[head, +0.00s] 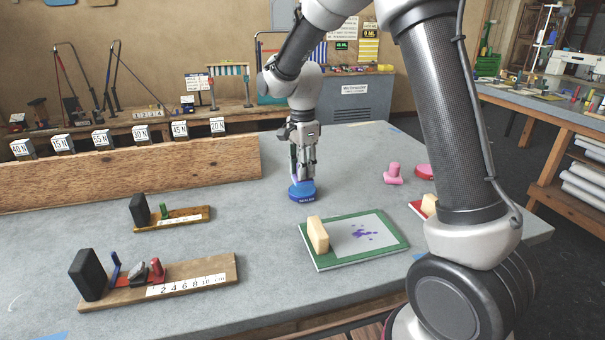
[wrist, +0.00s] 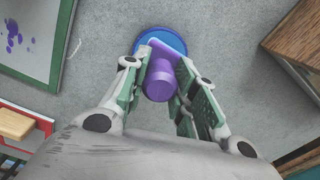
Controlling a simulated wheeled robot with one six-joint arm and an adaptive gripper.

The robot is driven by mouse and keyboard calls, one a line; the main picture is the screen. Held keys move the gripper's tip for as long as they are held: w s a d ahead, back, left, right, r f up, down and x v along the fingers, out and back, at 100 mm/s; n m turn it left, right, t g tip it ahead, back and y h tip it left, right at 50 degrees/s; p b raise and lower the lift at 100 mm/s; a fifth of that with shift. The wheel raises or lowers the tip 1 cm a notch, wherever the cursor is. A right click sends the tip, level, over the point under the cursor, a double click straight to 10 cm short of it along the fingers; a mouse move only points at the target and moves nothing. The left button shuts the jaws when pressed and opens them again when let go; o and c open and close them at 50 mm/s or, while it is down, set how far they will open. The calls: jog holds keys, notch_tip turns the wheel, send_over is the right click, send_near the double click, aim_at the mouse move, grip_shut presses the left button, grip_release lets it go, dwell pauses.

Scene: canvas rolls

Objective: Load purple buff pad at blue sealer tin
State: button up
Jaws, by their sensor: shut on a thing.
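The blue sealer tin (head: 302,192) stands on the grey table, with a "SEALER" label on its front. It also shows in the wrist view (wrist: 143,43) beyond the fingertips. My gripper (head: 303,172) points down over the tin and is shut on the purple buff pad (wrist: 160,82). The pad's round handle is between the fingers (wrist: 160,95), and its wider purple part lies over the tin's blue top. In the head view my fingers mostly hide the pad. I cannot tell whether the pad touches the tin's contents.
A green-framed board (head: 393,232) with purple smudges and a wooden block lies right of the tin. Two wooden gauge boards (head: 190,282) are at left, before a long wooden rail (head: 130,181) with weight labels.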

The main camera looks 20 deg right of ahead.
jog(key=shift+r, duration=2.2)
jog(key=shift+s, duration=0.1)
